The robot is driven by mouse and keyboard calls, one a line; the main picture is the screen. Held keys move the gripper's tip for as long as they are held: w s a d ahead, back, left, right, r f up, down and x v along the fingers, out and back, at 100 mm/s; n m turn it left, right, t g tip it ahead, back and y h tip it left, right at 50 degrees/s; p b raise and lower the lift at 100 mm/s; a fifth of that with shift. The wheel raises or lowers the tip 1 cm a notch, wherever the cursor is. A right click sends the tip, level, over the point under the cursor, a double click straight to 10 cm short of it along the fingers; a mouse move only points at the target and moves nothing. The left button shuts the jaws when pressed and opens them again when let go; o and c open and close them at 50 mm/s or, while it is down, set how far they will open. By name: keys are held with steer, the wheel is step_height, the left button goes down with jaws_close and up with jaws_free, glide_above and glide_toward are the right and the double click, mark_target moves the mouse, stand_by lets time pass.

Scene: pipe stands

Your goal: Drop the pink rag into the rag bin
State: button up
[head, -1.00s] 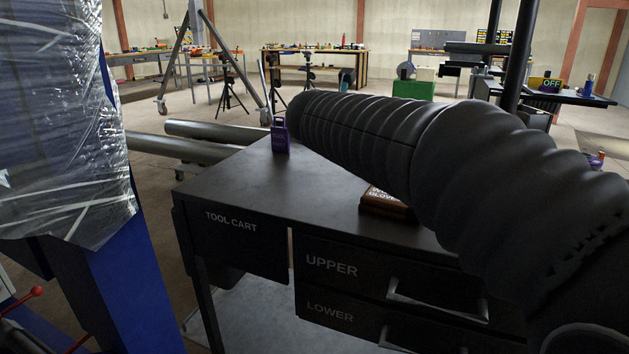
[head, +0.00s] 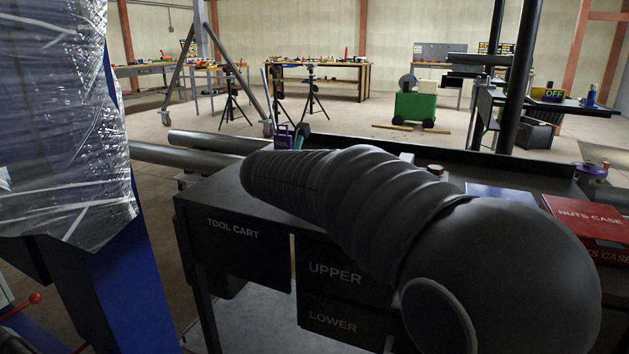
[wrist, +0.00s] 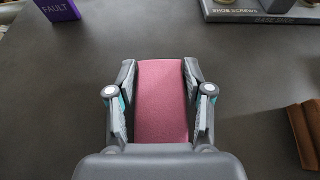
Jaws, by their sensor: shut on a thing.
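The pink rag (wrist: 161,100) lies between the two fingers of my gripper (wrist: 160,74) in the wrist view. In the head view my arm reaches across the tool cart (head: 225,195) and hides my gripper and the rag. I cannot make out a rag bin in either view.
A red nuts case (head: 590,216) is at the cart's right. Plastic-wrapped goods (head: 65,120) stand at left.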

steer(key=shift+f, duration=0.15)
steer(key=o, duration=1.2)
steer(key=shift+o, duration=0.2)
